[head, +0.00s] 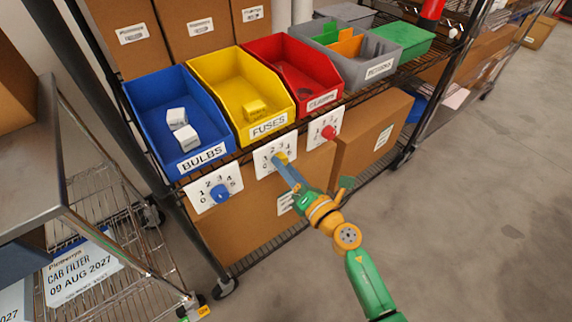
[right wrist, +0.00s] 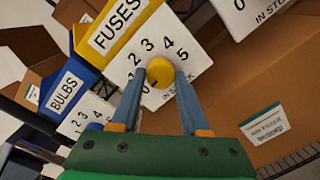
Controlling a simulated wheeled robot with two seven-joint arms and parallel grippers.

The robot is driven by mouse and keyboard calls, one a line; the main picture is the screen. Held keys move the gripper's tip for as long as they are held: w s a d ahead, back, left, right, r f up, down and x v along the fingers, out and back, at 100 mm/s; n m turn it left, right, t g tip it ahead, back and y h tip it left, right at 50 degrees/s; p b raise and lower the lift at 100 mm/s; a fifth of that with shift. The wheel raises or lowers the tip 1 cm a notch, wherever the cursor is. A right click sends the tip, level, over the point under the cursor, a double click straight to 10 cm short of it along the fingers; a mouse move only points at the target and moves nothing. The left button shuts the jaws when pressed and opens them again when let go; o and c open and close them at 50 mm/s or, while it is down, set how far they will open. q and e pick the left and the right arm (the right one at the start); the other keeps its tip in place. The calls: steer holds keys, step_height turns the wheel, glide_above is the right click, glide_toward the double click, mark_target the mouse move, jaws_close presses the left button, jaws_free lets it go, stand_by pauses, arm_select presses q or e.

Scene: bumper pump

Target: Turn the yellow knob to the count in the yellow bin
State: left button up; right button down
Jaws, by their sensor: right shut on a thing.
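The yellow knob (right wrist: 160,72) sits on a white dial card with numbers around it, below the yellow bin (head: 221,79). A small dark mark on the knob's rim appears to face the 0. The knob also shows small in the head view (head: 281,157). My right gripper (right wrist: 162,76) is shut on it, one blue finger on each side. The yellow bin, labelled FUSES, shows one yellow box (head: 255,108) inside; its near inner corner is partly hidden. My left gripper is not in view.
The blue bin (head: 183,150) holds two white boxes, with a blue knob (head: 220,193) below. The red bin (head: 307,80) has a red knob (head: 329,132) below. Cardboard boxes fill the lower shelf. A wire cart (head: 110,230) stands at left; floor at right is clear.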

steer(key=shift+r+m+p, duration=0.15)
steer(key=shift+m+p, duration=1.35)
steer(key=shift+m, duration=1.5)
steer(key=shift+c, duration=2)
jaws_free()
steer(key=v, duration=0.7)
steer(key=shift+p, duration=0.45)
steer(key=shift+d, duration=0.15)
